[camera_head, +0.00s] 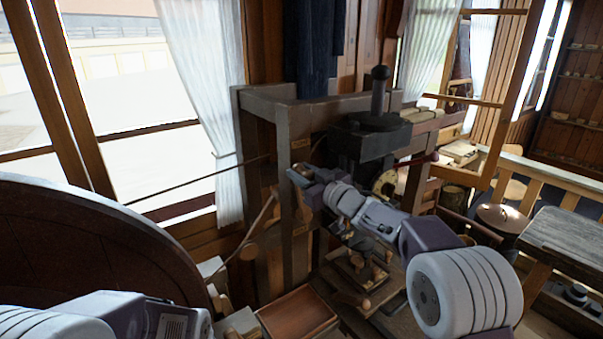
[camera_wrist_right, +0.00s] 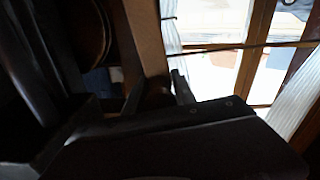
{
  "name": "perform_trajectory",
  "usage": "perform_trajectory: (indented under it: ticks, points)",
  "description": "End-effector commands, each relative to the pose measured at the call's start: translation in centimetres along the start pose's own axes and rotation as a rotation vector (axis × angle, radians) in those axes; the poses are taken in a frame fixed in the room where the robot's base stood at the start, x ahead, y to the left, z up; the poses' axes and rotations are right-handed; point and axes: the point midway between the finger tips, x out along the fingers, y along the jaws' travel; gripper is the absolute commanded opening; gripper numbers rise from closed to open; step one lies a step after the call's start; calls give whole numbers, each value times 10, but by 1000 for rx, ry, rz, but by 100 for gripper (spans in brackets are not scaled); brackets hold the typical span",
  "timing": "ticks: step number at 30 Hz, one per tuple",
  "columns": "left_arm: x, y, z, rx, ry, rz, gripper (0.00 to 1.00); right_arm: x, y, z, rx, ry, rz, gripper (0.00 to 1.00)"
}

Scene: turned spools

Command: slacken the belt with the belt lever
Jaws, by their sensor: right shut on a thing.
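My right gripper (camera_head: 299,179) is at the wooden frame of the machine, left of the black headstock. It is shut on a wooden piece that I take to be the belt lever (camera_head: 303,204); its grasped part is mostly hidden by the fingers. In the right wrist view a rounded brown end (camera_wrist_right: 158,95) shows dimly beside a finger. The belt (camera_head: 205,181) is a thin dark line running from the big wheel side to the frame. It also crosses the window in the right wrist view (camera_wrist_right: 235,47). My left gripper is out of view.
The large dark wheel (camera_head: 75,240) fills the lower left. The black headstock (camera_head: 370,140) stands right of my gripper. A wooden tray (camera_head: 297,313) lies below. A slanting wooden rod (camera_head: 262,218) with a round end is at the left post. A worktable (camera_head: 570,240) is at the right.

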Motion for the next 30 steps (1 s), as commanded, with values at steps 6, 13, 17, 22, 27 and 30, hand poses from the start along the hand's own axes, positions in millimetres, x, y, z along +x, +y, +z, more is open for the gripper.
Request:
perform_trajectory:
  ticks: [6, 13, 17, 22, 27, 30]
  points:
    - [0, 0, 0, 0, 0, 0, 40, 0, 1, -5, -3, 11, 0, 0]
    - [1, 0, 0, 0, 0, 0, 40, 0, 0, -5, -8, 12, 0, 0]
    - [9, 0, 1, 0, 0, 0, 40, 0, -6, -4, -37, 14, -1, 0]
    - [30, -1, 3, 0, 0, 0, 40, 0, -23, 1, -127, 14, -1, 0]
    - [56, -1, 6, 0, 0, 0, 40, 0, -45, 8, -253, 14, -2, 0]
    - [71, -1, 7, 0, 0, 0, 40, 0, -57, 11, -330, 14, -1, 0]
